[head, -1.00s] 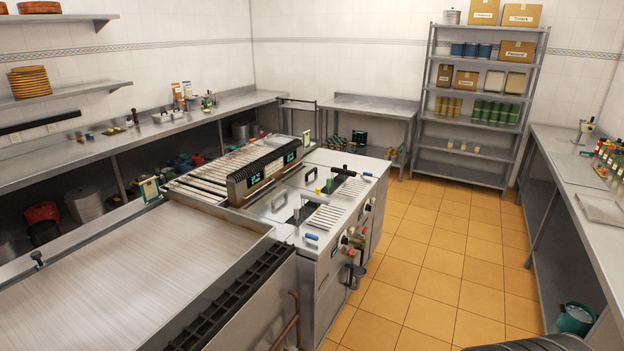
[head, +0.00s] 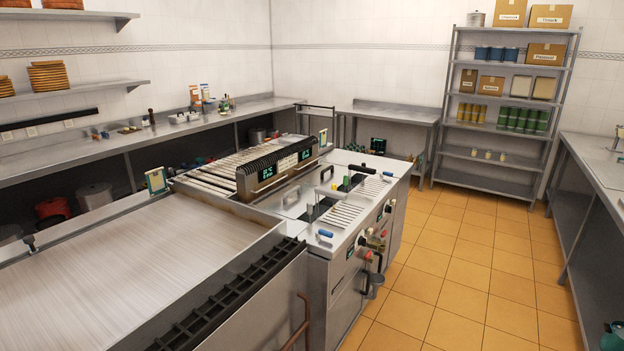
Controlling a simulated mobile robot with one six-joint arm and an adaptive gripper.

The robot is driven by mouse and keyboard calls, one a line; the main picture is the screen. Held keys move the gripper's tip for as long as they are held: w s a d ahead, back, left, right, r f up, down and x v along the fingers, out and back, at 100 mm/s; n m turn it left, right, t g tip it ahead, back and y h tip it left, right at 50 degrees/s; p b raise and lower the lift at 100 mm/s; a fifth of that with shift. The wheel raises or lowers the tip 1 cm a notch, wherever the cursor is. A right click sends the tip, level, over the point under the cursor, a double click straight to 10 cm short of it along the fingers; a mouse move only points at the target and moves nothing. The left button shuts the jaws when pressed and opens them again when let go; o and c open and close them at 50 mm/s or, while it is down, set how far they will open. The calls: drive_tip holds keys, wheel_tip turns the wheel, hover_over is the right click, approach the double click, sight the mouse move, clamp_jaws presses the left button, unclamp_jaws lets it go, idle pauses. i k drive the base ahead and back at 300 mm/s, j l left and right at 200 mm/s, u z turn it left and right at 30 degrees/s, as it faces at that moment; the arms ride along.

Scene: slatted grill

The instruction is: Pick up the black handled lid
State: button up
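The cooker top (head: 313,231) stands right of the middle of the head view. A black arched handle (head: 326,172) stands on its far part, on what looks like a flat metal lid. A second black handle (head: 362,168), a short bar, lies further right near the slatted grates. I cannot tell for certain which of the two belongs to the black handled lid. Blue handles (head: 325,233) and a small green item (head: 346,183) are also on this top. My gripper is not in view.
A wide flat griddle (head: 130,250) fills the lower left. A slatted grill (head: 215,170) with a dark ridged housing stands behind it. Orange tiled floor (head: 470,260) is free right of the cooker. A steel shelf rack (head: 490,155) and a side counter (head: 600,165) bound it.

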sight(329, 172)
drive_tip(key=i+l, duration=0.25)
drive_tip(key=i, duration=0.35)
drive_tip(key=i+l+u, duration=0.1)
drive_tip(key=i+l, duration=0.2)
drive_tip(key=i, duration=0.35)
drive_tip(key=i+l+u, duration=0.1)
drive_tip(key=i+l, duration=0.2)
drive_tip(key=i, duration=0.3)
drive_tip(key=i+l, duration=0.35)
drive_tip(key=i, duration=0.25)
drive_tip(key=i+l+u, duration=0.1)
drive_tip(key=i+l, duration=0.25)
drive_tip(key=i, duration=0.25)
drive_tip(key=i+l, duration=0.45)
drive_tip(key=i, duration=0.15)
drive_tip(key=j+u, duration=0.05)
